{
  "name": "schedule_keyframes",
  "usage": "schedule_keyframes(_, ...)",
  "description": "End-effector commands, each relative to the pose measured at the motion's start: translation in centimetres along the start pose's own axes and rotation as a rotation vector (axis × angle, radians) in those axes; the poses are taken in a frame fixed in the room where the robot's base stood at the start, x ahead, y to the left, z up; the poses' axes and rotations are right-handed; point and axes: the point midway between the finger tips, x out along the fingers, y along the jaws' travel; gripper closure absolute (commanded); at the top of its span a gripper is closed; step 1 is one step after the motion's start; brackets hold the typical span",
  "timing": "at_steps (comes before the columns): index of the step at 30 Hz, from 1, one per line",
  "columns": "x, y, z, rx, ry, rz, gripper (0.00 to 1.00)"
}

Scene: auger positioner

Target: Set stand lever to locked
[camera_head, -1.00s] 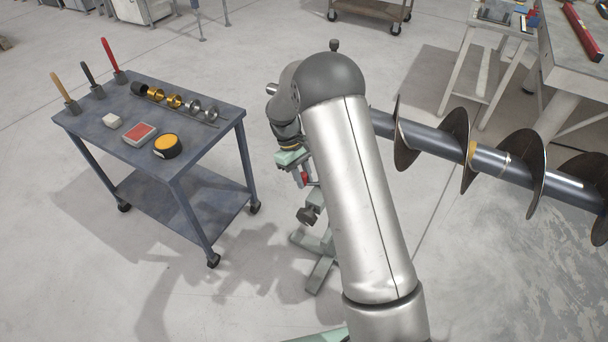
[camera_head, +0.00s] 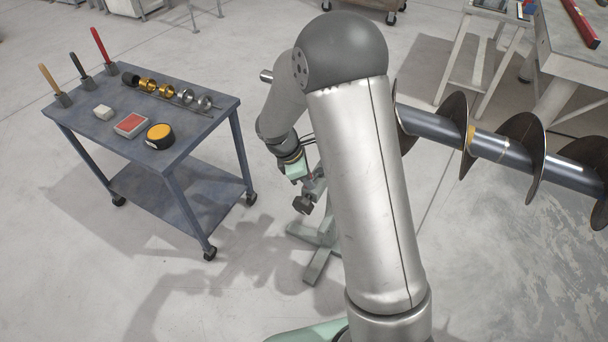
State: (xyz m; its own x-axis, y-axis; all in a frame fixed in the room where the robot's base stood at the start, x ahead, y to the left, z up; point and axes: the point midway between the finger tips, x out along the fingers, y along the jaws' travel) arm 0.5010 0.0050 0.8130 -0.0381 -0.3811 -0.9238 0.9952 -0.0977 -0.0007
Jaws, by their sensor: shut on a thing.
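The stand (camera_head: 318,236) is a grey-green floor stand with splayed feet, left of my arm and partly hidden by it. A dark knob (camera_head: 303,204) sticks out of its upper part. My gripper (camera_head: 308,179), below a pale green body, is low at the top of the stand, just above the knob.
A long auger (camera_head: 490,145) with dark flights extends right behind my arm. A workbench (camera_head: 570,60) is at upper right. Floor between cart and stand is clear.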

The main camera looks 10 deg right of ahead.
Motion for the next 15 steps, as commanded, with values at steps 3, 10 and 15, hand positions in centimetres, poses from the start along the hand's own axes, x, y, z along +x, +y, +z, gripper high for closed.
schedule_keyframes(3,0.05,-0.29,0.29,-0.063,0.001,0.027,1.0)
schedule_keyframes(10,0.19,-0.59,0.68,-0.142,0.001,0.061,1.0)
schedule_keyframes(15,0.26,-0.69,0.83,-0.168,0.0,0.071,1.0)
